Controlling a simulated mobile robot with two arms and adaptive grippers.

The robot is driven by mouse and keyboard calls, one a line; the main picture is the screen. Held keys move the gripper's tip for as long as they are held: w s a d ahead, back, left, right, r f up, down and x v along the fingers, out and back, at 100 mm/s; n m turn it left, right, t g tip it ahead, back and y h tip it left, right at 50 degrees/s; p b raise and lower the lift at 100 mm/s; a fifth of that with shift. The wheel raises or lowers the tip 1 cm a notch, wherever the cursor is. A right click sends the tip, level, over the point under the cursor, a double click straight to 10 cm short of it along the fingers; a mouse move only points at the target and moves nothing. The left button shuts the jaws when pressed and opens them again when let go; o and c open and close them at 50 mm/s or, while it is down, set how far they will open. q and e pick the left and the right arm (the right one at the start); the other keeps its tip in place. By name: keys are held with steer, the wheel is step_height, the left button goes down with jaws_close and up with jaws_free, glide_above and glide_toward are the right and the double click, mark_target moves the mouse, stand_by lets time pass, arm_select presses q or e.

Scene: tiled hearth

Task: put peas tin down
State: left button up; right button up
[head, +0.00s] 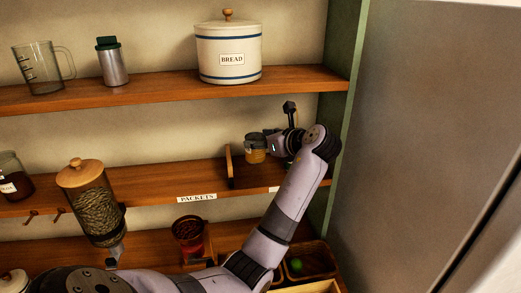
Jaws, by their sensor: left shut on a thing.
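My left gripper (279,143) reaches leftward from its wrist, over the right end of the middle shelf. It is shut on a small amber-brown tin with a grey top, which I take for the peas tin (256,155). The tin looks upright, close to the right side of a wooden divider. No label on it can be read. I cannot tell whether its base touches the shelf. My right gripper cannot be made out.
The middle shelf (150,187) has an upright wooden divider (230,165) and a "PACKETS" label. A wooden-lidded jar (90,205) shows in front at left. A red container (188,240) stands below. The bread bin (228,45) stands above. A green upright (345,100) bounds the right.

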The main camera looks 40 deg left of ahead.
mark_target(262, 155)
arm_select(q)
steer(key=shift+f, duration=0.6)
step_height(262, 155, down, 2)
steer(key=shift+f+p, duration=0.15)
steer(key=shift+p, duration=0.65)
steer(key=shift+f+p, duration=0.3)
steer(key=shift+p, duration=0.1)
steer(key=shift+w+a+f, duration=0.1)
steer(key=shift+f, duration=0.35)
steer(key=o, duration=1.4)
steer(key=shift+f, duration=0.1)
